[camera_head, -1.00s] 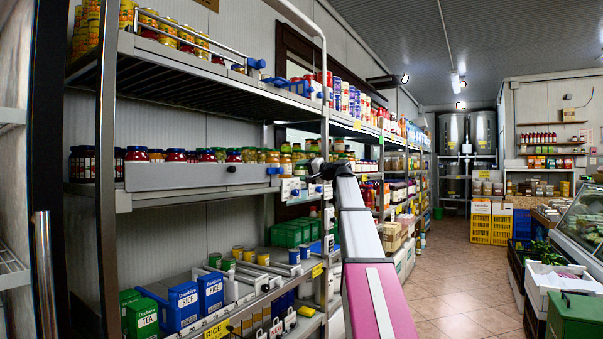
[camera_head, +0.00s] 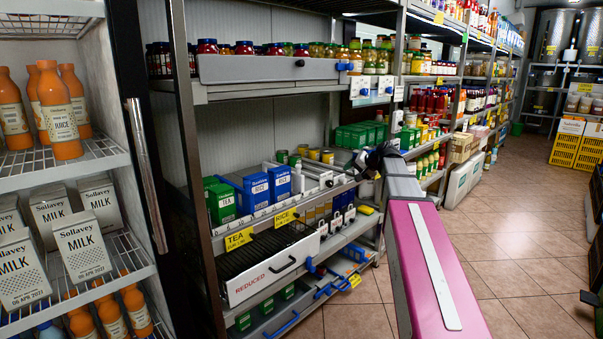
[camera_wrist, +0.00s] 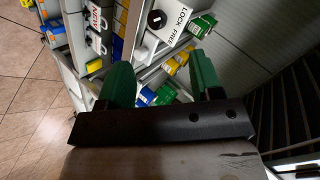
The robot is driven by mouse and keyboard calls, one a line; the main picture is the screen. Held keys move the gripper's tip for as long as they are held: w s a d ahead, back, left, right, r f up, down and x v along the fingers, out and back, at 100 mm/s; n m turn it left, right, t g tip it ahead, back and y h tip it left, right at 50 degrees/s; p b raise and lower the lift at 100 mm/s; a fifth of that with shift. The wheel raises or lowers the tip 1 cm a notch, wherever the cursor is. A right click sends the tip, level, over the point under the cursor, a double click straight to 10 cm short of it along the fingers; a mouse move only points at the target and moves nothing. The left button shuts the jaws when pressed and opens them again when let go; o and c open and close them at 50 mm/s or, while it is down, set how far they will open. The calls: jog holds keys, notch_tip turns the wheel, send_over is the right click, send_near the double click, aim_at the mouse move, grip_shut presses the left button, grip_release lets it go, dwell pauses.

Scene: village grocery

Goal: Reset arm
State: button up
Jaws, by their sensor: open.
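My gripper (camera_wrist: 160,82) shows in the wrist view with its two green fingers apart and nothing visibly held between them. Beyond the fingers are shelf goods and a white box marked LOCK and FREE (camera_wrist: 172,20). In the head view my pink and grey arm reaches forward at the centre right. Its dark far end (camera_head: 384,158) overlaps the shelf rack's right part; the fingers cannot be made out there.
The shelf rack (camera_head: 186,150) holds jars, blue rice boxes (camera_head: 256,190), green tea boxes (camera_head: 221,203) and a REDUCED tray (camera_head: 270,280). A cooler with milk cartons (camera_head: 82,246) and juice bottles (camera_head: 58,115) stands left. Tiled floor (camera_head: 510,220) is open at right.

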jog(key=s+a+f+n+g+h, duration=0.1)
jog(key=s+f+g+h, duration=0.2)
jog(key=s+f, duration=1.2)
jog(key=s+f+n+g+h, duration=0.2)
jog(key=s+f+g+h, duration=0.2)
jog(key=s+f, duration=1.1)
notch_tip(320, 180, down, 4)
jog(key=shift+s+a+g, duration=0.25)
jog(key=shift+a+g, duration=0.05)
jog(key=shift+a, duration=0.05)
